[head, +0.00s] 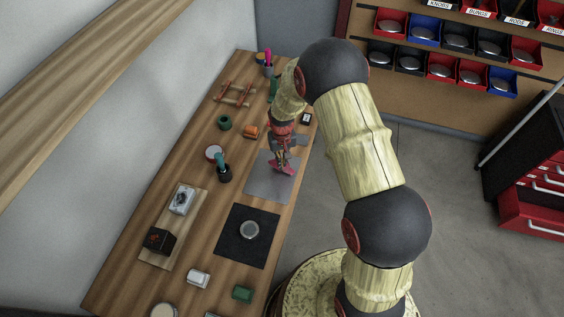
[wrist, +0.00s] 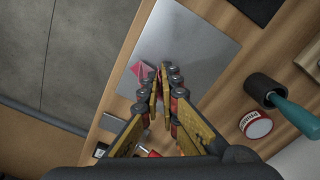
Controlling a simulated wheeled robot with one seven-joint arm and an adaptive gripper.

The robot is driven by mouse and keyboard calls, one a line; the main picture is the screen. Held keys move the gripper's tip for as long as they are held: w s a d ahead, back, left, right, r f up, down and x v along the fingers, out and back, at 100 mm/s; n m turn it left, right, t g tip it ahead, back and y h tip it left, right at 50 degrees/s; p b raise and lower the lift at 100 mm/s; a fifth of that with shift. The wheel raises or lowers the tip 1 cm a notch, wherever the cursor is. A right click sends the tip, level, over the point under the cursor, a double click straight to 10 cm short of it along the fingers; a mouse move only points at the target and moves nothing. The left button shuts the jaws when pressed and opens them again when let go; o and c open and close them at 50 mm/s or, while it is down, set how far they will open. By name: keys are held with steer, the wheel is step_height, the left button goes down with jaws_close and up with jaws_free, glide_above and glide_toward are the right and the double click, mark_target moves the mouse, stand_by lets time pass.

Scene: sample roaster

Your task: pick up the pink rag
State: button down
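The pink rag (head: 284,169) lies on a grey sheet (head: 262,187) on the wooden bench in the head view. In the wrist view the rag (wrist: 141,69) shows as a small pink folded patch at the fingertips, mostly to their left. My gripper (head: 280,158) points down at the rag. In the wrist view the fingers of my gripper (wrist: 161,72) are drawn close together, with a bit of pink between the tips. Part of the rag is hidden by the fingers. I cannot tell whether it is lifted off the sheet.
A black cup with a teal-handled tool (head: 223,172) and a round white-and-red tin (head: 214,152) stand left of the sheet. A black mat (head: 236,247) with a round dish lies nearer. An orange item (head: 251,131) and green ring (head: 225,122) lie farther back.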

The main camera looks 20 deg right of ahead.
step_height(320, 180, up, 9)
steer(key=p, duration=0.5)
